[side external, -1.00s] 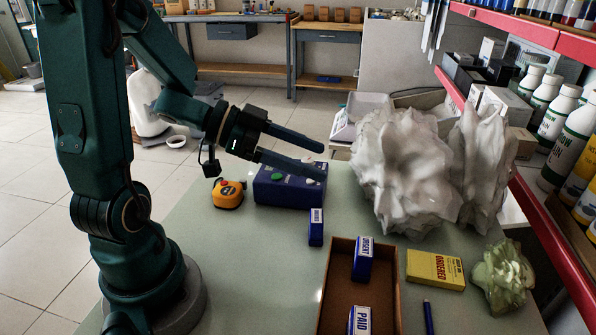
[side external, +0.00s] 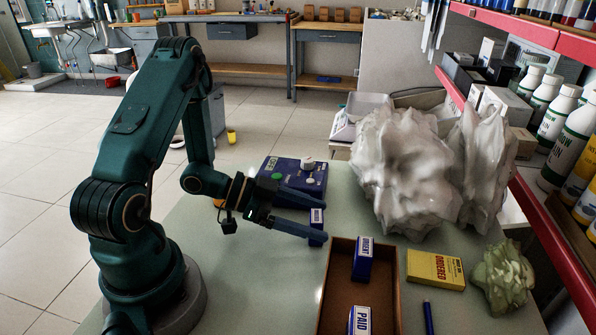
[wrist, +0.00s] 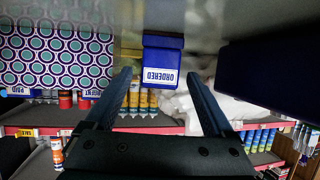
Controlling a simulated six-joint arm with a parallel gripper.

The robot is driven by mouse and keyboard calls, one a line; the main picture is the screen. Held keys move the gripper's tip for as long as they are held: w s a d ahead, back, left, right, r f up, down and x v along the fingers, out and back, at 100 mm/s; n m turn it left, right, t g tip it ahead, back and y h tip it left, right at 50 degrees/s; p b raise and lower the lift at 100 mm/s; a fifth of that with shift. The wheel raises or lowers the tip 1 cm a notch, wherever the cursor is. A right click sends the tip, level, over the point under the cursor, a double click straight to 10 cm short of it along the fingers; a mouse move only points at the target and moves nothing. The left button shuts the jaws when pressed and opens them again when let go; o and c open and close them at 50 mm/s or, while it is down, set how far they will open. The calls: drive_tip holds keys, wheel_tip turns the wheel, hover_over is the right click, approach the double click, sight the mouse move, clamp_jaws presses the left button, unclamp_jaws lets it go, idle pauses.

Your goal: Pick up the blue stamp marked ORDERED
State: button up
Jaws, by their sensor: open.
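The blue stamp (side external: 317,240) stands on the table, left of the brown tray, partly covered by my fingers in the side view. In the wrist view the blue stamp (wrist: 160,62) shows its white label reading ORDERED, upside down. My gripper (side external: 324,222) is open and level, its fingers reaching to the right at the stamp. In the wrist view my gripper (wrist: 160,76) has one finger on each side of the stamp's label end, with gaps visible; the stamp is not clamped.
The brown tray (side external: 396,299) holds an URGENT stamp (side external: 362,260) and a PAID stamp (side external: 360,320). A blue control box (side external: 293,177) is behind my gripper. A yellow ORDERED box (side external: 436,269), a blue pen (side external: 428,317) and large white lumps (side external: 400,170) are to the right.

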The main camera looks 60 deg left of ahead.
drive_tip(key=shift+x, duration=2)
clamp_jaws()
drive_tip(key=shift+r, duration=0.2)
